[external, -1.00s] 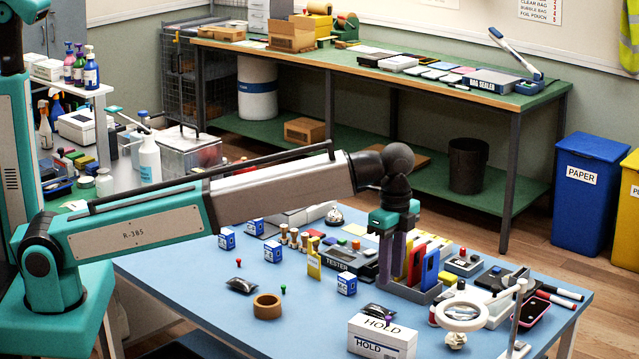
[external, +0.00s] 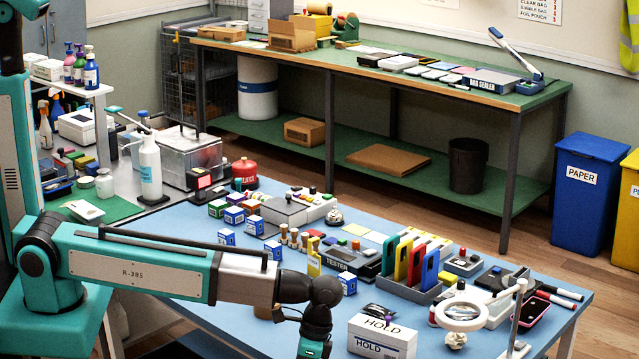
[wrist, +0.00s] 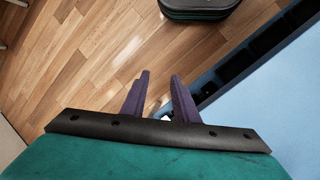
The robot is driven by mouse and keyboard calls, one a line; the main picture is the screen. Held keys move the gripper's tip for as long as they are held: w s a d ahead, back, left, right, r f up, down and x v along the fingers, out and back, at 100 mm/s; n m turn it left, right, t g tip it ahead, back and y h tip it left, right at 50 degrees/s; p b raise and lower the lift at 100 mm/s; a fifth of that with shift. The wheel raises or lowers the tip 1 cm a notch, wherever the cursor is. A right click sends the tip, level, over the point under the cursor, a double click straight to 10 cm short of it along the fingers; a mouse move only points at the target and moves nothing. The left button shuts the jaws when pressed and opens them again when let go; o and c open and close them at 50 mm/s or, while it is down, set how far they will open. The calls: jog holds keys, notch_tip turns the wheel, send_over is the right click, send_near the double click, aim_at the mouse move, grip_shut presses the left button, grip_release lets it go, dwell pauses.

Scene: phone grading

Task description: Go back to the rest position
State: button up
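My gripper (wrist: 158,98) shows in the wrist view with its two purple fingers apart and nothing between them. In the external view my teal wrist end (external: 314,345) hangs low at the bottom edge, by the front edge of the blue table (external: 200,258); its fingers are cut off there. The wrist view shows wooden floor (wrist: 95,50) beyond the fingers and the table's blue edge (wrist: 240,85) to the right. Several coloured phones (external: 416,262) stand upright in a grey rack (external: 405,290), well to the right of my arm.
The white HOLD box (external: 382,338) stands right of my wrist. A tester (external: 340,258), small blue-and-white boxes (external: 254,225) and a ring magnifier (external: 461,316) are on the table. A dark rounded object (wrist: 198,8) lies on the floor at the top of the wrist view.

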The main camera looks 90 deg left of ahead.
jog(key=s+a+f+g+b, duration=0.1)
jog(key=s+a+f, duration=0.1)
jog(key=s+f, duration=0.8)
jog(key=s+a+f+y+b, duration=0.1)
jog(key=s+a+f, duration=0.2)
jog(key=s+f, duration=0.7)
jog(key=s+a+f+n+g+y+b, duration=0.1)
jog(key=s+a+f, duration=0.2)
jog(key=s+f, duration=0.7)
jog(key=shift+a+f+g, duration=0.25)
jog(key=shift+g, duration=0.05)
jog(key=shift+o, duration=0.9)
jog(key=shift+w, duration=0.15)
